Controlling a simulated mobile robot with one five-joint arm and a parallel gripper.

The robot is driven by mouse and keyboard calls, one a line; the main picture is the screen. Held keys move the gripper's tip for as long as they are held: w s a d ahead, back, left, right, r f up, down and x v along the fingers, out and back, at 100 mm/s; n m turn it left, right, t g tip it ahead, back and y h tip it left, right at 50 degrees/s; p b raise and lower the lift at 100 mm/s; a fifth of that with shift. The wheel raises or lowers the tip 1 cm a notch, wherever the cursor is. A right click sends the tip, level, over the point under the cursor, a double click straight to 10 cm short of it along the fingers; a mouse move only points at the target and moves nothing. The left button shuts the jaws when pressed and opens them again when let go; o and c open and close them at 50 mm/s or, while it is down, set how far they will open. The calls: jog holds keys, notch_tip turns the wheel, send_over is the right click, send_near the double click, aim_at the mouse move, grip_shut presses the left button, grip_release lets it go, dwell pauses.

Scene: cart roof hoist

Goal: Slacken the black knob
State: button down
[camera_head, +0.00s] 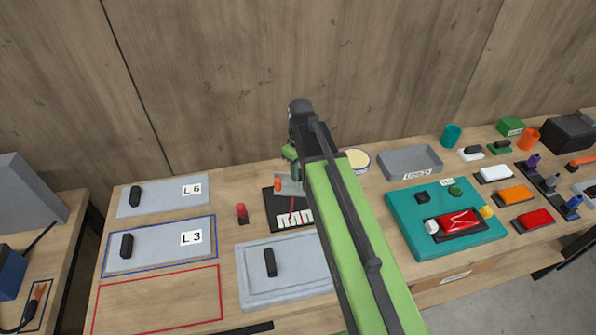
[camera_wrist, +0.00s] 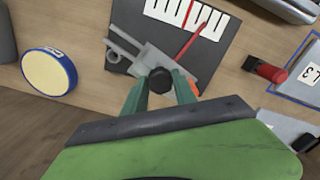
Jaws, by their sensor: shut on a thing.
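The black knob (camera_wrist: 160,80) sits on a grey metal fixture (camera_wrist: 150,60) in the wrist view. The fixture lies at the edge of a dark board (camera_wrist: 200,50) with white comb-like marks and a thin red rod. My gripper (camera_wrist: 160,92) has its two green fingers on either side of the knob and is shut on it. In the head view my gripper (camera_head: 290,160) is over the far end of the dark board (camera_head: 272,212). The knob is hidden there by my gripper and arm. A small orange part (camera_head: 277,184) shows beside the gripper.
A round cream-topped tin (camera_head: 358,160) and a grey tray (camera_head: 410,162) stand right of my arm. A red-topped piece (camera_head: 241,211) stands left of the board. Grey plates with black handles (camera_head: 160,245) lie further left. A teal panel (camera_head: 405,215) is at right.

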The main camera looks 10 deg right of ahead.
jog(key=n, duration=0.5)
jog(key=shift+n, duration=0.3)
jog(key=n, duration=1)
jog(key=shift+f+n, duration=0.1)
jog(key=shift+n, duration=2.5)
jog(key=shift+s, duration=0.1)
jog(key=c, duration=1)
grip_release()
